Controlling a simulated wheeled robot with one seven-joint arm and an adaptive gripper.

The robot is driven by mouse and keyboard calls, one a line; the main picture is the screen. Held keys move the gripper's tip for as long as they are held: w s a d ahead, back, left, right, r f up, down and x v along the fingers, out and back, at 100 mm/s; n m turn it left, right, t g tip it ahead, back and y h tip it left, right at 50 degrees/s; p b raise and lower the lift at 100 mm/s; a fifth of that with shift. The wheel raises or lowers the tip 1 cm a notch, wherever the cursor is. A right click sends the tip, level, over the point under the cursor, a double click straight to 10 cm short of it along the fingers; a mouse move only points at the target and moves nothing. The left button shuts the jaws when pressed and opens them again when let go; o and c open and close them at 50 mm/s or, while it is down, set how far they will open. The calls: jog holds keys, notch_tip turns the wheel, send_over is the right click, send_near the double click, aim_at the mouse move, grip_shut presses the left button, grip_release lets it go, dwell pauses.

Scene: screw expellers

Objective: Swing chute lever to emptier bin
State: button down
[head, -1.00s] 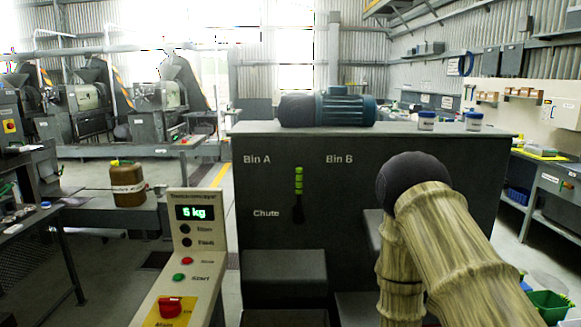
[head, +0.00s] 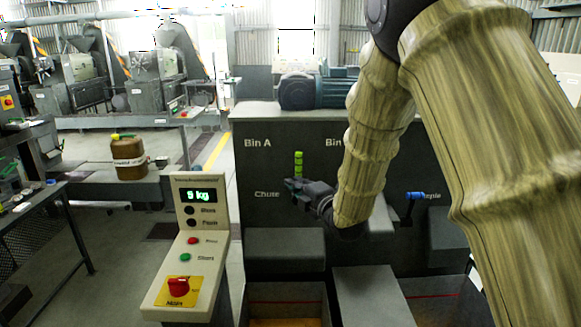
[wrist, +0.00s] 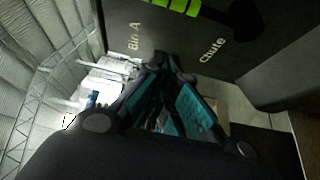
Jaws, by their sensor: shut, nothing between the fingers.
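The chute lever has a banded green grip (head: 299,164) and stands upright on the dark panel, right of the "Bin A" label and above the "Chute" label's right end. My gripper (head: 290,185) is shut and empty, pointing left, just in front of and below the green grip; I cannot tell whether they touch. In the wrist view the green grip (wrist: 180,5) is at the top edge, beside the closed fingers (wrist: 165,60). The left bin (head: 250,310) shows orange material low inside. The right bin (head: 440,296) has a red line; its contents are hidden.
A blue-handled lever (head: 415,195) is right of my forearm. A grey block (head: 372,297) stands between the bins. A control post (head: 190,270) with a red knob stands at left. A blue motor (head: 318,90) sits on the panel top. My arm covers part of the "Bin B" label.

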jog(key=shift+w+a+r, duration=0.1)
jog(key=shift+a+r, duration=0.05)
jog(key=shift+r, duration=0.2)
jog(key=w+a+p, duration=0.1)
jog(key=w+p, duration=0.5)
jog(key=w, duration=0.3)
jog(key=shift+w+a+p, duration=0.15)
jog(key=shift+w+p, duration=0.05)
jog(key=shift+p, duration=0.1)
jog(key=shift+f, duration=0.1)
dwell(0.4)
